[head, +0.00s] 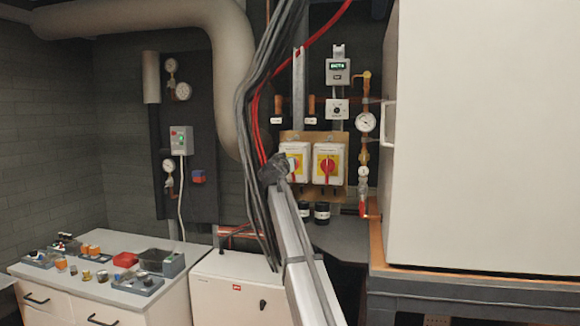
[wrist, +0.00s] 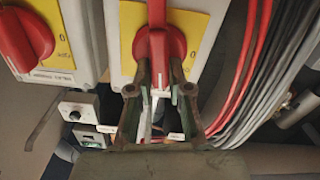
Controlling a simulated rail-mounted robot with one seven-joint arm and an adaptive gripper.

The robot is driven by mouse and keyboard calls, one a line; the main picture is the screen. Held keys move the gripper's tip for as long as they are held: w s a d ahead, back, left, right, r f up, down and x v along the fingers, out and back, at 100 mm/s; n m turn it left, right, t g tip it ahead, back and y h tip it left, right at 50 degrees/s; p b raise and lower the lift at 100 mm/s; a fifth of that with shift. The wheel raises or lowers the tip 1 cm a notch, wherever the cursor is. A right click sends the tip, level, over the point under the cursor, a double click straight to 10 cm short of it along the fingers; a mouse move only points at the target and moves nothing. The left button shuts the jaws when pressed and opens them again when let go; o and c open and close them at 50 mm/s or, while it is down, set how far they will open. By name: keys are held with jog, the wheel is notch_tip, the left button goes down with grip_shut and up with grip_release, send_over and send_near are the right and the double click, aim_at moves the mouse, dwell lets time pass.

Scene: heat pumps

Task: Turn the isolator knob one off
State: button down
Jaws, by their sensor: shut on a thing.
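Two white isolator boxes with yellow plates and red knobs are mounted side by side on a tan board. In the head view my gripper (head: 273,169) is at the left isolator (head: 303,153), partly covering its red knob. The right isolator's red knob (head: 327,166) is clear of it. In the wrist view, which looks turned over, my gripper (wrist: 160,75) is shut on the red knob (wrist: 159,42) of one isolator, with a finger on each side of its handle. The yellow plate (wrist: 196,32) shows a 0. The other red knob (wrist: 25,38) is at upper left, untouched.
Grey and red cables (head: 262,95) hang close to my arm at the left of the isolators. A gauge (head: 365,122) on copper pipework and a large white cabinet (head: 480,130) stand to the right. A small display box (head: 338,70) is above.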

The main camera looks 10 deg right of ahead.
jog(key=shift+w+a+f+n, duration=0.1)
jog(key=shift+a+f+n, duration=0.1)
jog(key=shift+n, duration=2.4)
jog(key=shift+w+a+f+n, duration=0.1)
jog(key=shift+a+f+n, duration=0.15)
jog(key=shift+n, duration=2.35)
jog(key=shift+w+a+f+n, duration=0.1)
jog(key=shift+a+f+n, duration=0.1)
jog(key=shift+n, duration=2.4)
jog(key=c, duration=1.1)
grip_release()
jog(key=shift+f, duration=0.1)
jog(key=shift+s, duration=0.15)
jog(key=v, duration=1.2)
